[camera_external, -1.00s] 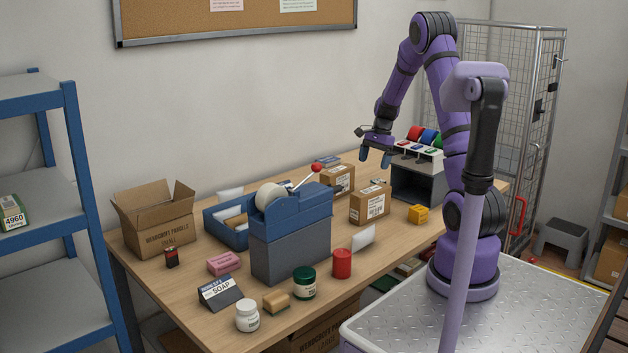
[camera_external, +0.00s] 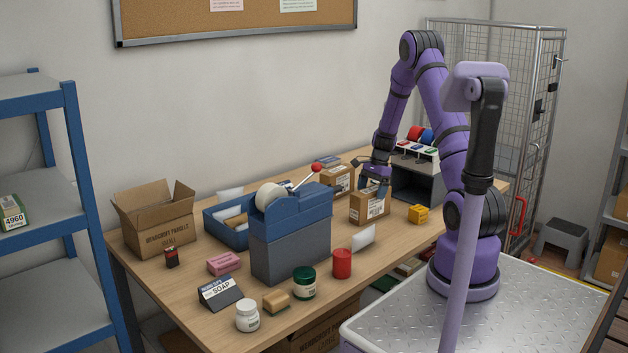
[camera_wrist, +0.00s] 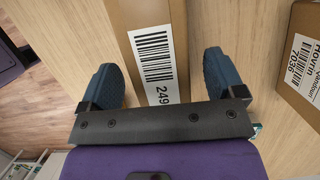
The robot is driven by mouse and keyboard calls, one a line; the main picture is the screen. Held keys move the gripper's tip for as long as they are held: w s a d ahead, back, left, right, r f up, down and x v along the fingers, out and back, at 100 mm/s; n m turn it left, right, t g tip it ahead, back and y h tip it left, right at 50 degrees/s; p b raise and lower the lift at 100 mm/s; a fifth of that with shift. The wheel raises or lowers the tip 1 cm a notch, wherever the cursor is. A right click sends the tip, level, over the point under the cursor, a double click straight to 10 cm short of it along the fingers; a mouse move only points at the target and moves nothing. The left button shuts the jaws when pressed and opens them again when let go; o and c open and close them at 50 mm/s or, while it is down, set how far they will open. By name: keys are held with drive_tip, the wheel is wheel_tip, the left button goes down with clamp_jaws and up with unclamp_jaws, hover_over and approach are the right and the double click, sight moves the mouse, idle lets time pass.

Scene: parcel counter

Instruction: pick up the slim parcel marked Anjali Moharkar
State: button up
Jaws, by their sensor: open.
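A brown parcel (camera_external: 368,208) stands on the wooden table, just under my gripper (camera_external: 373,187). In the wrist view this parcel (camera_wrist: 150,18) lies between my two blue fingertips (camera_wrist: 163,80), one on each side with a visible gap. Its white label shows a barcode and "249", cut off by my gripper; no name is readable. My gripper points down, open and empty. A second brown parcel (camera_external: 341,183) stands behind it. In the wrist view a parcel (camera_wrist: 308,100) at the right edge reads "Hovrin" and "7036". I cannot tell which parcel carries the name Anjali Moharkar.
A blue tape dispenser (camera_external: 290,235) with a red-knobbed lever stands left of the parcels. A white card (camera_external: 364,237), a red cylinder (camera_external: 342,263) and a yellow block (camera_external: 419,214) are nearby. A grey box (camera_external: 415,184) with coloured rolls is to the right.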

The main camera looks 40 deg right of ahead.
drive_tip(key=shift+x, duration=1.25)
drive_tip(key=shift+r, duration=0.1)
drive_tip(key=c, duration=1.3)
